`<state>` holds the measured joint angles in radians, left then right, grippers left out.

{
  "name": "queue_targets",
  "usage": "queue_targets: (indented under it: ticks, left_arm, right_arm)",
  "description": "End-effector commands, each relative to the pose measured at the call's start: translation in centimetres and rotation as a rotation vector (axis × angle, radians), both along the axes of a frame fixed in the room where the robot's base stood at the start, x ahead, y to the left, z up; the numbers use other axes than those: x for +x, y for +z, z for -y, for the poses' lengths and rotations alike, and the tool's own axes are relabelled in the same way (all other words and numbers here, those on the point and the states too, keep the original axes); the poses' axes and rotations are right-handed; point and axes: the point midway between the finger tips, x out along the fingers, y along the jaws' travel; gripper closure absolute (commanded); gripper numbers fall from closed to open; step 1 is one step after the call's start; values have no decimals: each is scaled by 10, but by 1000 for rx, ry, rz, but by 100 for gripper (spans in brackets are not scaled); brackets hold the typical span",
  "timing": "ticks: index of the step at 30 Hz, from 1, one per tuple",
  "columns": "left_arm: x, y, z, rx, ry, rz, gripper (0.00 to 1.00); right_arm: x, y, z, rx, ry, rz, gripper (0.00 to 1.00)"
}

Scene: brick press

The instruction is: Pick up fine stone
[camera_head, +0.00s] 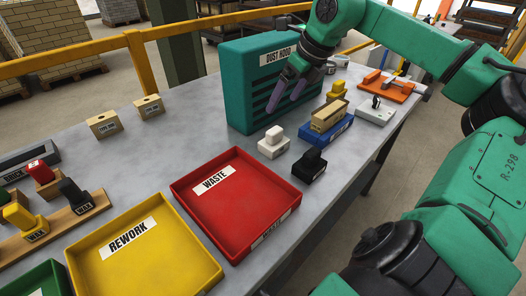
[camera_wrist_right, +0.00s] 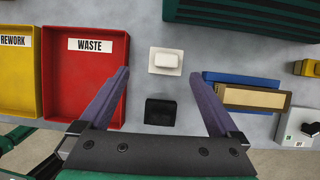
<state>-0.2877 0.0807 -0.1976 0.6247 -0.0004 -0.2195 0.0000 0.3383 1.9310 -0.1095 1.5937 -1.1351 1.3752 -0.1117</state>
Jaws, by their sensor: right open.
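No stone carries a label I can read, so I cannot tell for sure which is the fine one. A white block (camera_head: 272,143) sits on a pale base on the grey table. A black block (camera_head: 311,162) stands just in front of it. My right gripper (camera_head: 282,104) is open and empty, raised above the table in front of the teal dust hood (camera_head: 243,75). In the right wrist view, the white block (camera_wrist_right: 166,61) shows just beyond the fingertips, and the black block (camera_wrist_right: 160,112) between the fingers. My left gripper is out of view.
A red waste tray (camera_head: 182,190) lies left of the blocks, with a yellow rework tray (camera_head: 84,262) beside it. A tan brick (camera_head: 327,117) sits in a blue holder (camera_head: 333,136) to the right. A switch box (camera_head: 374,111) and orange fixture (camera_head: 398,95) stand farther right.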

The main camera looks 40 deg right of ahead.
Motion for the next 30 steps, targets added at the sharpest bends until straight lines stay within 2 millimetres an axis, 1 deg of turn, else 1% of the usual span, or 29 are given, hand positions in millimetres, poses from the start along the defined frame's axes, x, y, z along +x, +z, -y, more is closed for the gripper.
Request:
queue_targets:
  ticks: [1,2,4,9,12,17,22,25,27,30]
  left_arm:
    - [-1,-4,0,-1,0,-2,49]
    - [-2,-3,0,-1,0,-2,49]
    - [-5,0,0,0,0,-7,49]
    - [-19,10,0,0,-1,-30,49]
    - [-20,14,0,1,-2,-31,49]
    - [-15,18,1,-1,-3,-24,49]
    - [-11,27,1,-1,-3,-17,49]
    - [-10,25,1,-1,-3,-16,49]
    - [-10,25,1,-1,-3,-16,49]
    - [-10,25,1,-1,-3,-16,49]
  right_arm:
    - [-6,0,8,-31,-15,-21,3]
    - [-8,-1,10,-40,-19,-30,3]
    - [-5,-11,10,-42,-19,-39,3]
    - [13,-51,8,-37,-16,-41,3]
    - [21,-71,7,-38,-16,-40,3]
    - [27,-86,7,-37,-17,-37,3]
    - [35,-109,9,-37,-18,-41,3]
    - [41,-123,9,-38,-18,-40,3]
    - [43,-129,9,-37,-17,-37,3]
    - [45,-131,8,-38,-16,-35,3]
